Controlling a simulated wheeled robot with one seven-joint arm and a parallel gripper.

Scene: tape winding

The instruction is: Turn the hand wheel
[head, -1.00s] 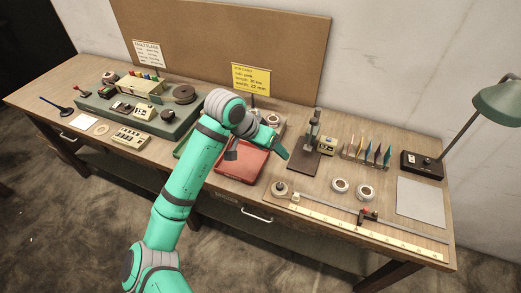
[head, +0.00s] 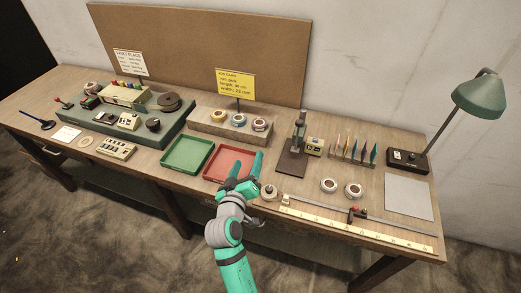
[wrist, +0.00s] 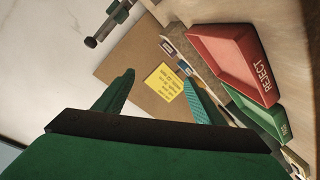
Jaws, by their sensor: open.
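No part is clearly marked as the hand wheel. A dark round disk (head: 171,101) lies at the back of the green winding machine (head: 180,126), and a smaller dark round knob (head: 153,124) sits at its front; I cannot tell which is the wheel. My gripper (head: 247,162) is open and empty, in front of and over the red tray, well to the right of the machine. Its two green fingers also show spread apart in the wrist view (wrist: 158,80), with nothing between them.
The green tray (head: 187,154) and red tray (head: 222,176) lie right of the machine. A low block (head: 200,127) with tape rolls stands behind them. A dark stand (head: 292,164), ruler rail (head: 350,224) and lamp (head: 480,97) are on the right. Loose rolls (head: 328,185) lie before the stand.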

